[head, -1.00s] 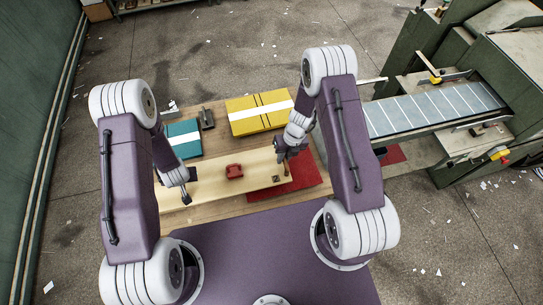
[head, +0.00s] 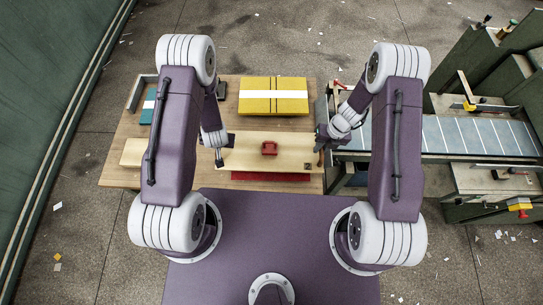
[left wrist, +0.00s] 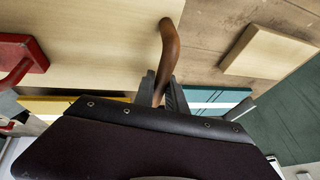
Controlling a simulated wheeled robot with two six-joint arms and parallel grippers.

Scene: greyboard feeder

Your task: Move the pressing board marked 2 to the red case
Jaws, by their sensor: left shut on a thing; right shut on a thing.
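The pale wooden pressing board (head: 245,146) has a red block-like fitting (head: 269,148) in its middle and a dark square mark (head: 307,166) near its right end; I cannot read the number. My left gripper (head: 219,158) is shut on the board's left brown handle, a curved handle (left wrist: 169,55) clear in the left wrist view. My right gripper (head: 321,150) is shut on the right brown handle (head: 321,159). The red case (head: 270,176) shows as a strip along the board's near edge; the rest is hidden under the board. I cannot tell whether they touch.
A yellow case (head: 272,84) with a white band lies behind the board. A teal case (head: 147,113) and another pale board (head: 133,152) lie at the left, partly behind my left arm. A conveyor (head: 470,135) stands at the right. The wooden table (head: 118,178) has bare room at left.

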